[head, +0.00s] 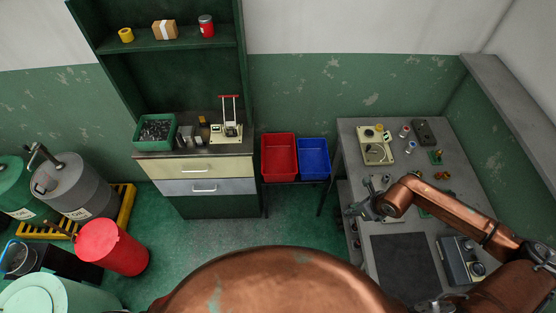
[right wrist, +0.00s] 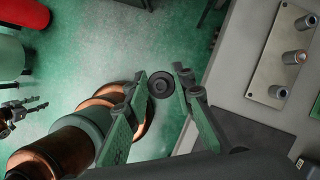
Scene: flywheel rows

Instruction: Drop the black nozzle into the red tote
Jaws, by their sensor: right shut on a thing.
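My right gripper (head: 364,211) hangs over the left edge of the grey workbench. It also shows in the right wrist view (right wrist: 165,84), shut on the black nozzle (right wrist: 163,86), a round dark piece with a ringed face between the fingertips. In the head view the nozzle is too small to make out. The red tote (head: 279,155) stands beyond and left of the right gripper, open at the top and apparently empty. My left gripper (right wrist: 38,102) shows small and dark at the left of the right wrist view; its opening is unclear.
A blue tote (head: 314,158) stands right beside the red one. The workbench (head: 350,140) carries a cream fixture (head: 376,146), several small parts and a grey control box (head: 461,262). A drawer cabinet (head: 199,174) stands left of the totes.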

